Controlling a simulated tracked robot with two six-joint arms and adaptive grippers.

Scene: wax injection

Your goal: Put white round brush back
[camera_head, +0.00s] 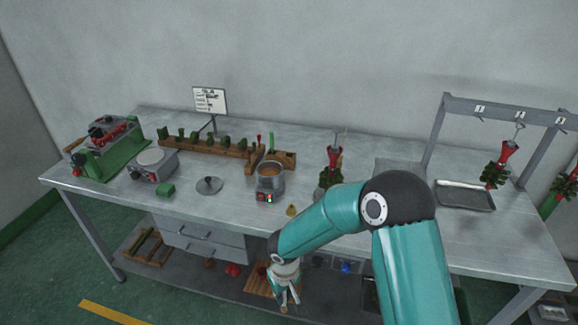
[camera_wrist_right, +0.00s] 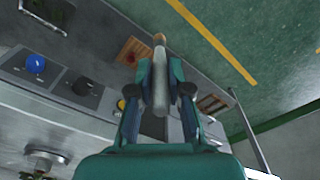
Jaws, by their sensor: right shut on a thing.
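My right gripper (camera_head: 284,292) hangs in front of the workbench's front edge, low near the lower shelf. In the right wrist view the gripper (camera_wrist_right: 158,100) is shut on the white round brush (camera_wrist_right: 159,72), a pale rod with a brownish tip that points away from the gripper. The brush is in the air. In the head view the brush is small and hard to make out against the gripper. My left gripper is not in view.
The lower shelf holds a blue round item (camera_wrist_right: 36,64) in a dark square slot and a wooden board (camera_wrist_right: 132,52) with a red mark. On the benchtop stand a melting pot (camera_head: 270,178), a wooden rack (camera_head: 205,147), a metal tray (camera_head: 465,196) and a hanging frame (camera_head: 436,135).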

